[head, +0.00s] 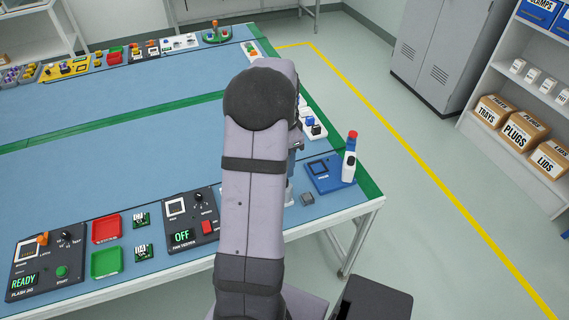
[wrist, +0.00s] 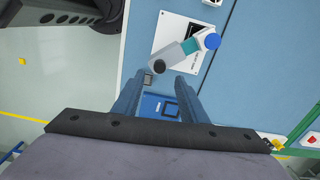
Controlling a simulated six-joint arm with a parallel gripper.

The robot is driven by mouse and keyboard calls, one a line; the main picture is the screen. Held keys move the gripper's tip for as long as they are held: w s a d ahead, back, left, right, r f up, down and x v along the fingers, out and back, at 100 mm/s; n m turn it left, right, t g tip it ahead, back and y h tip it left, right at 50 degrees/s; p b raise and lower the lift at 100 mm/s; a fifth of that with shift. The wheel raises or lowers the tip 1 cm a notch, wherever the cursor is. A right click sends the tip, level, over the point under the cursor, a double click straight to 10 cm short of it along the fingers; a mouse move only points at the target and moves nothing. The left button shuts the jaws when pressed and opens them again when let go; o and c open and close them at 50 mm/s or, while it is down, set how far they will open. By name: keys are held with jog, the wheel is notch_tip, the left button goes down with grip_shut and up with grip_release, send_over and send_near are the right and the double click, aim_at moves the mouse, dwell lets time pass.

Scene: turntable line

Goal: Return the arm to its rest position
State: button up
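My arm (head: 253,180) rises through the middle of the head view, bent at a dark rounded joint. It hides most of my gripper there. In the wrist view my gripper (wrist: 157,78) has its two blue-grey fingers apart, with nothing held between them. Beyond and below the fingers, a blue pad with a dark square (wrist: 170,108) shows in the gap. I cannot tell how high the fingertips are above the bench.
The blue bench (head: 130,110) has green edging. A blue stand (head: 323,178) with a white, red-topped tool (head: 349,158) is right of my arm, near a small grey block (head: 307,199). An OFF panel (head: 187,228) and red and green trays (head: 106,262) lie left.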

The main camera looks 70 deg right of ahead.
dwell(0.3)
jog(key=n, duration=0.3)
jog(key=shift+w+d, duration=0.1)
jog(key=shift+d, duration=0.25)
jog(key=shift+a+f+n, duration=0.1)
jog(key=shift+f+n, duration=0.15)
jog(key=shift+n, duration=0.55)
jog(key=s+a+f+n+y, duration=0.1)
jog(key=a+f+n, duration=0.2)
jog(key=a, duration=0.4)
jog(key=s+a+f+n, duration=0.1)
jog(key=a+f+n, duration=0.1)
jog(key=a+n, duration=0.3)
jog(key=w+a+r+n, duration=0.2)
jog(key=w+a+n, duration=0.15)
jog(key=a, duration=0.75)
jog(key=w+a+r+n+h, duration=0.1)
jog(key=w+a+r+n, duration=0.3)
jog(key=a, duration=0.6)
jog(key=w+a+n, duration=0.3)
jog(key=a+n, duration=0.3)
jog(key=a, duration=0.5)
notch_tip(320, 180, down, 39)
jog(key=b, duration=3.9)
jog(key=shift+s+d, duration=0.2)
jog(key=shift+s, duration=0.05)
